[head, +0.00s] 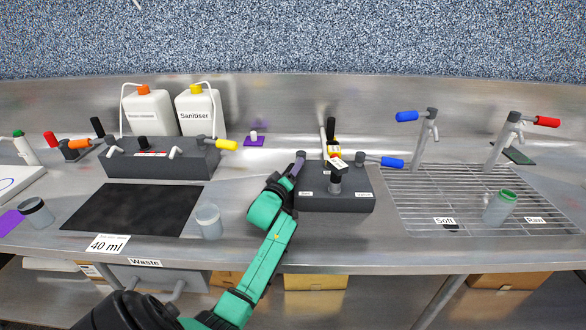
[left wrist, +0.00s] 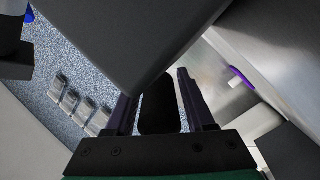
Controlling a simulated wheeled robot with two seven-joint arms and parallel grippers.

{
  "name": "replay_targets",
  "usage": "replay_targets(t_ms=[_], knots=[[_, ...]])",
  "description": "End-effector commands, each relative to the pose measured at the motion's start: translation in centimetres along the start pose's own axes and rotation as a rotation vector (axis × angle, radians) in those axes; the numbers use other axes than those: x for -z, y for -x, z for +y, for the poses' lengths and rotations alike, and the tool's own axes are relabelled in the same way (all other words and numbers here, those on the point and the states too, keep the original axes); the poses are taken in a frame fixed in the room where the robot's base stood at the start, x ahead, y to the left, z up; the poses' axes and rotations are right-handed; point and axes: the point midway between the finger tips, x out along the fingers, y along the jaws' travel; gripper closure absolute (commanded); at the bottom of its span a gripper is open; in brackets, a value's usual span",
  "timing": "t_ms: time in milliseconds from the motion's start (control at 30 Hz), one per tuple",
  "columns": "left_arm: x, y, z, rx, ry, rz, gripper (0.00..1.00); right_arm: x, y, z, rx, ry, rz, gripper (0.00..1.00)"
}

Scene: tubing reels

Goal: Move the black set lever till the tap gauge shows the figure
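My left gripper (head: 296,164) is at the left end of the dark tap block (head: 350,202) in the head view. In the left wrist view a black handle, which looks like the set lever (left wrist: 160,105), stands between the two fingers of this gripper (left wrist: 158,100). It nearly fills the gap; whether both fingers touch it I cannot tell. In the head view my gripper hides it. A small gauge with a pale label (head: 338,163) sits at the block's back; its reading is too small to make out. A card (head: 107,244) reads "40 ml". My right gripper is not in view.
A black knob (head: 335,183) and a blue lever (head: 392,163) are on the same block. A clear cup (head: 208,221) stands left of my arm, beside a black mat (head: 130,222). A drain rack (head: 420,205) with a green-rimmed jar (head: 498,207) lies right.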

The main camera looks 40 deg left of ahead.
Motion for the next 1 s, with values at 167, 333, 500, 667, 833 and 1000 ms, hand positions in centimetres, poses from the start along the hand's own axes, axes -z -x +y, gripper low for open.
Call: replay_targets(t_ms=[167,333,500,667,833,1000], knots=[[-0.03,0.03,-0.03,0.001,0.000,-0.001,1.00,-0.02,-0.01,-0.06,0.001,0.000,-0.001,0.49],[-0.06,0.04,-0.05,0.001,0.000,-0.001,1.00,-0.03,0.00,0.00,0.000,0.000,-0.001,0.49],[-0.08,0.05,-0.07,0.002,0.000,-0.002,1.00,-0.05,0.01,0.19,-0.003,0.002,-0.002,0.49],[-0.11,0.06,-0.09,0.002,0.000,-0.002,1.00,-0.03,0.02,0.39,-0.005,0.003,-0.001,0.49],[-0.13,0.06,-0.11,0.003,0.000,-0.003,1.00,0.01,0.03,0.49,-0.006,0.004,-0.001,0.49],[-0.15,0.06,-0.13,0.003,0.000,-0.003,1.00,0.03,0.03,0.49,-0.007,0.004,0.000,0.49]])
